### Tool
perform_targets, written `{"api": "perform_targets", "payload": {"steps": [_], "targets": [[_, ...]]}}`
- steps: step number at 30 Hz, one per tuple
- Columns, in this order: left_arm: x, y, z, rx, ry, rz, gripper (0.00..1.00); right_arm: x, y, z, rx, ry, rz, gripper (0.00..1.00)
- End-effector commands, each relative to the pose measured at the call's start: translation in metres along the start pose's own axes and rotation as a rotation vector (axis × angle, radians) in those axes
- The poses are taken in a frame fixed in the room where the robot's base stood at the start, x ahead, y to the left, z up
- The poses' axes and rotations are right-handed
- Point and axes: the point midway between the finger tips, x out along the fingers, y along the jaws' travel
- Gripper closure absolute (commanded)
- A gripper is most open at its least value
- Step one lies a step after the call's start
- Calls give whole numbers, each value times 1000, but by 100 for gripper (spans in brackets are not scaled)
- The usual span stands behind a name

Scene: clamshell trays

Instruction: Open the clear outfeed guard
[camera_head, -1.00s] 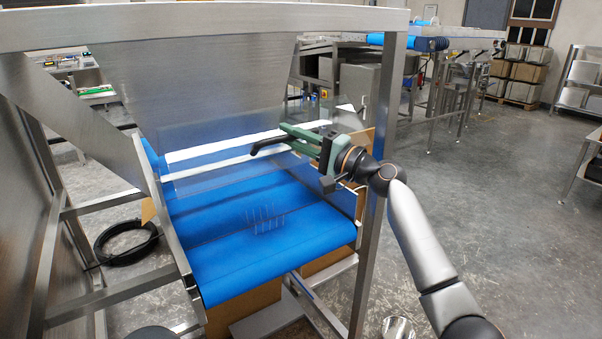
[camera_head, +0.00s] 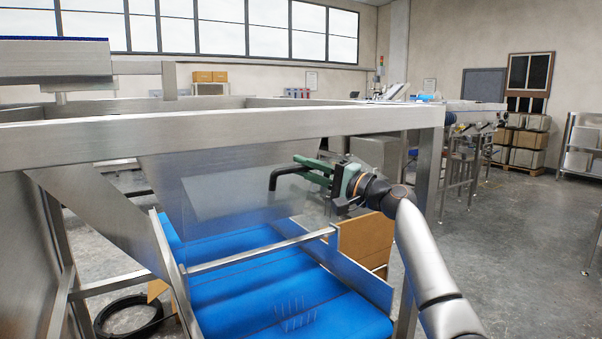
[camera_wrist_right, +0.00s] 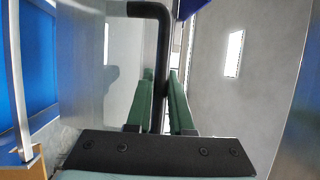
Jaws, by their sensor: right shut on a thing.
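The clear outfeed guard (camera_head: 232,197) is a see-through panel standing raised above the blue belt (camera_head: 265,270), tilted, in front of the grey chute. Its black bent handle (camera_head: 283,174) is at its right side. My right gripper (camera_head: 308,169), with green fingers, is shut on the handle. In the right wrist view the handle (camera_wrist_right: 152,12) runs down between the two green fingers (camera_wrist_right: 160,95). The guard's exact edges are faint. My left gripper is not in view.
A steel top beam (camera_head: 230,128) crosses above the guard, and a steel post (camera_head: 425,185) stands right of my gripper. A thin crossbar (camera_head: 262,250) spans the belt. A cardboard box (camera_head: 365,240) stands at the belt's right. Open floor lies farther right.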

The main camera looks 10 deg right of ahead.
Motion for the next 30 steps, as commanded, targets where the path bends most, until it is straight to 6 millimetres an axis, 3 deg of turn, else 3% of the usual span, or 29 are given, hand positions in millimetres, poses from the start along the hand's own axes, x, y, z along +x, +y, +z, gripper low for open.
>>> {"api": "perform_targets", "payload": {"steps": [18,19,21,30], "targets": [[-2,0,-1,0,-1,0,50,0,-5,-3,1,0,-2,100],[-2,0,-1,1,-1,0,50,0,-5,-3,1,0,-2,78],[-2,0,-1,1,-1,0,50,0,-4,-3,1,0,-2,70],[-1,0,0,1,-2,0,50,-1,-3,-3,0,0,0,68]]}}
